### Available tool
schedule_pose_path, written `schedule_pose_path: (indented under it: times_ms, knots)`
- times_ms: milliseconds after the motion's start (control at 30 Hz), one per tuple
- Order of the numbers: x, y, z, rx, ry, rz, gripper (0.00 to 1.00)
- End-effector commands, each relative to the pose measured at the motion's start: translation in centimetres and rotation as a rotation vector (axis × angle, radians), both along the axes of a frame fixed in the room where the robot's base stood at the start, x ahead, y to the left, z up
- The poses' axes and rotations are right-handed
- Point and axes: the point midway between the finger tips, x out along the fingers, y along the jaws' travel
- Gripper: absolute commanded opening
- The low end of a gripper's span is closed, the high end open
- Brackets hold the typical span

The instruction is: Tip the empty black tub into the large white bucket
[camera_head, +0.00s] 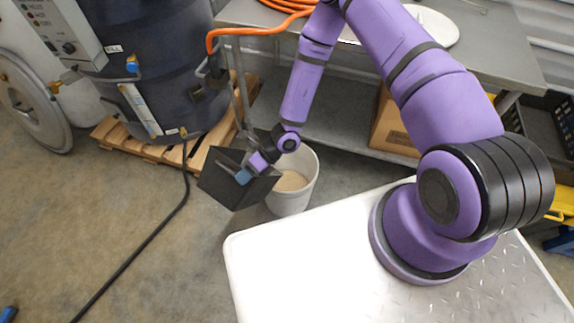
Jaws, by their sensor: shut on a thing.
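The black tub (232,186) is held in the air by my gripper (245,174), which is shut on its wall. The tub is tilted, beside and partly in front of the large white bucket. The white bucket (300,198) stands upright on the floor with light tan granular material (291,181) inside. The tub and my gripper hide the left part of the bucket's rim. I cannot see whether the tub holds anything.
A dark hopper machine (160,70) stands on a wooden pallet (155,147) at the left. A grey metal table (490,50) with an orange hose (260,30) is behind the bucket. A cardboard box (392,130) sits under it. A black cable (140,248) crosses the open floor.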

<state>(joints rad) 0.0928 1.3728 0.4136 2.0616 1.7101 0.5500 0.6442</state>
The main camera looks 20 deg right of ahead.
Motion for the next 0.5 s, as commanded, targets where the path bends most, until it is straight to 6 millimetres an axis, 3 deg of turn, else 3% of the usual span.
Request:
schedule_pose_path:
  times_ms: [500]
  knots:
    - [3.4,-5.1,0.9,0.202,0.13,-0.002,0.0]
